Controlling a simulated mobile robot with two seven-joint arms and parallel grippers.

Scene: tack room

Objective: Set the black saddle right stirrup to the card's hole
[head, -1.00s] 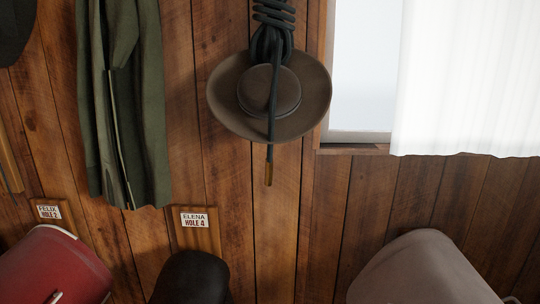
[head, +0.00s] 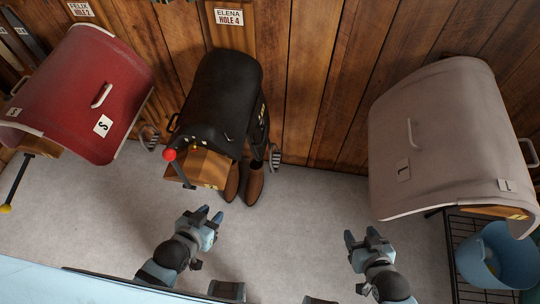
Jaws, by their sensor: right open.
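The black saddle (head: 228,85) sits on a wooden rack against the plank wall, left of centre. Its card (head: 229,16) above reads ELENA, HOLE 4. A metal stirrup (head: 275,156) hangs at the saddle's right side below a dark strap (head: 262,125); the strap's holes are too small to tell. Another stirrup (head: 149,137) hangs between the black and red saddles. My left gripper (head: 210,213) looks open and empty, in front of and below the black saddle. My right gripper (head: 360,235) is open and empty, right of and nearer than the right stirrup.
A red saddle (head: 75,85) stands left under the card for FELIX (head: 80,9). A covered grey-beige saddle (head: 440,130) stands right, above a wire rack with a blue bucket (head: 500,255). A red-knobbed lever (head: 170,155) juts from the black saddle's rack. Brown boots (head: 244,184) stand below.

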